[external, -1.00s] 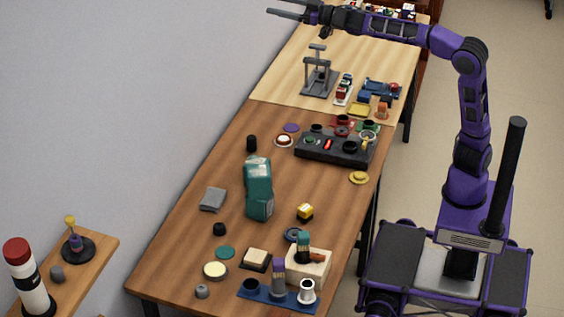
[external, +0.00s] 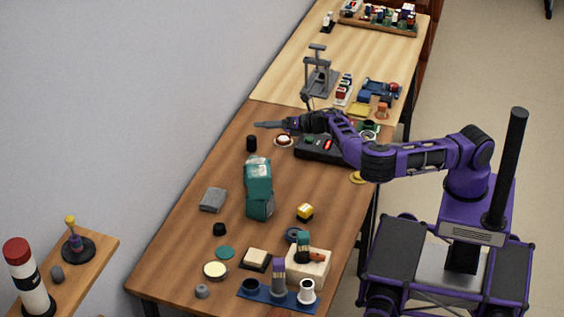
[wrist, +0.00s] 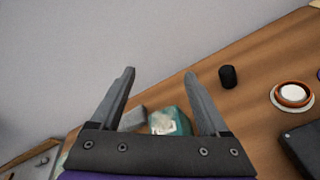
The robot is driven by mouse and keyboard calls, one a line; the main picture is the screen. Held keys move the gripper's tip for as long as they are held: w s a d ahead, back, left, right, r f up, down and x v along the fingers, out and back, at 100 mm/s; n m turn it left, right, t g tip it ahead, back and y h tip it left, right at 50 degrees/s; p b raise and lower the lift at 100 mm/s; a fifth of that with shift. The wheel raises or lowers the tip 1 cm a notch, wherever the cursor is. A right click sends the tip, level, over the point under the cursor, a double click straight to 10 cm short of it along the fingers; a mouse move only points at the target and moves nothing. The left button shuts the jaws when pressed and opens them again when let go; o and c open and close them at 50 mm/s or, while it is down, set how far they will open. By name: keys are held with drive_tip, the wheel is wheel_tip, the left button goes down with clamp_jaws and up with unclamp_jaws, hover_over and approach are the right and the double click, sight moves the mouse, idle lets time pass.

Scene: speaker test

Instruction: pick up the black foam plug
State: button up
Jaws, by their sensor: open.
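A black upright cylinder (external: 252,143) stands near the wall-side edge of the brown table; it also shows in the wrist view (wrist: 227,77), right of the right finger. A smaller, squat black piece (external: 219,229) sits nearer the front of the table. I cannot tell for sure which is the black foam plug. My gripper (external: 262,125) is open and empty, above the table and close to the upright cylinder in the picture. In the wrist view my gripper (wrist: 160,73) has its fingers apart, with nothing between the tips but wall.
A teal device (external: 259,187) and a grey block (external: 213,200) stand nearer the front. A white-and-brown round dish (external: 284,141) and a black panel (external: 320,150) lie right of the cylinder. Bare wood (external: 190,245) lies toward the left edge.

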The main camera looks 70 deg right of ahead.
drive_tip(key=s+d+f+n, duration=0.2)
drive_tip(key=d+f, duration=0.1)
drive_tip(key=s+d+f+n, duration=0.2)
drive_tip(key=f, duration=0.2)
drive_tip(key=s+d+f+n+g, duration=0.1)
drive_tip(key=s+d+f+n, duration=0.1)
drive_tip(key=d+f, duration=0.1)
drive_tip(key=shift+s+d+f+n+h+p, duration=0.1)
drive_tip(key=shift+d+f+n+h+p, duration=0.05)
drive_tip(key=shift+d+n+h+p, duration=0.2)
drive_tip(key=shift+w+d+f, duration=0.1)
drive_tip(key=shift+w+f, duration=0.1)
drive_tip(key=shift+f, duration=0.05)
approach(252, 143)
drive_tip(key=w+f, duration=0.1)
drive_tip(key=w, duration=0.1)
drive_tip(key=w+d+f, duration=0.1)
drive_tip(key=w+f, duration=0.1)
drive_tip(key=shift+w+d+f+b, duration=0.1)
drive_tip(key=shift+w+d+b, duration=0.05)
drive_tip(key=shift+w+b, duration=0.15)
drive_tip(key=shift+x, duration=2.85)
drive_tip(key=shift+d, duration=0.15)
clamp_jaws()
